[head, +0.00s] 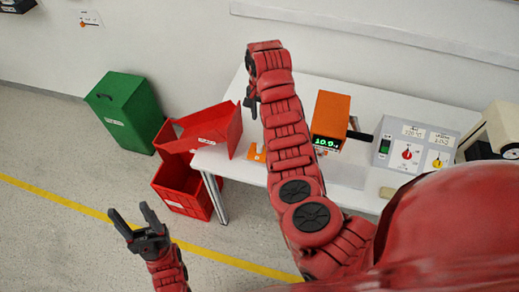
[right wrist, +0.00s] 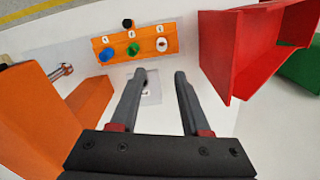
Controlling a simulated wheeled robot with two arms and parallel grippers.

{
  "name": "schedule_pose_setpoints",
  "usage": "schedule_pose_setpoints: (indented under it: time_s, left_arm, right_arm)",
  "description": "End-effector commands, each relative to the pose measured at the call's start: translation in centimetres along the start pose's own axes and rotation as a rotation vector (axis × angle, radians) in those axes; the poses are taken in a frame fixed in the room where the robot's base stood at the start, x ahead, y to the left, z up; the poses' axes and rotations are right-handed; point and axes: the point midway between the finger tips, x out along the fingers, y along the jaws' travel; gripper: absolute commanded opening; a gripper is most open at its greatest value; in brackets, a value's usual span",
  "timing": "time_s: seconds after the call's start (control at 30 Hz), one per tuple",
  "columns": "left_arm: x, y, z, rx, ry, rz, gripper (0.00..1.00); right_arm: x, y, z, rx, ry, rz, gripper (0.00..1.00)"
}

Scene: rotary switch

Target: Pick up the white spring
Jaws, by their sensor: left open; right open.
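The white spring (right wrist: 162,44) shows in the right wrist view as a small round white piece with a dark centre. It sits at the right end of an orange holder (right wrist: 115,44), beside a green piece (right wrist: 133,49) and a blue piece (right wrist: 108,54). The holder also shows in the head view (head: 256,153), partly behind my right arm, too small there to tell the spring. My right gripper (right wrist: 160,75) is open and empty, its fingertips pointing toward the holder and apart from the spring. My left gripper (head: 130,209) is open and empty over the floor, left of the table.
A red bin (head: 222,128) stands on the table edge right of the holder in the wrist view. An orange device (head: 331,112) and a grey switch panel (head: 412,146) stand on the white table (head: 372,96). A red crate (head: 180,187) and green box (head: 125,112) are on the floor.

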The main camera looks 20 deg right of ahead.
Motion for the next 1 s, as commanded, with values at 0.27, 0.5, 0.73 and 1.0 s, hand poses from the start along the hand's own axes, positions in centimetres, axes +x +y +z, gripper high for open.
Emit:
schedule_pose_setpoints:
  time_s: [0.27, 0.5, 0.73, 1.0]
  left_arm:
    - [-2.6, 0.1, 0.4, 0.000, 0.000, 0.000, 0.57]
    - [-6.8, 0.3, 1.2, 0.000, 0.000, 0.000, 0.57]
    - [-6.2, 0.3, 1.1, 0.000, 0.000, 0.000, 0.57]
    - [-4.3, 0.2, 0.7, 0.000, 0.000, 0.000, 0.57]
  right_arm:
    - [4.8, 0.1, -0.1, 0.001, 0.000, 0.000, 0.47]
    - [10.0, 0.0, -0.1, 0.000, 0.001, -0.001, 0.47]
    - [11.7, 0.0, -0.1, 0.001, 0.002, 0.001, 0.47]
    - [13.5, -0.2, 0.2, -0.001, 0.000, 0.001, 0.47]
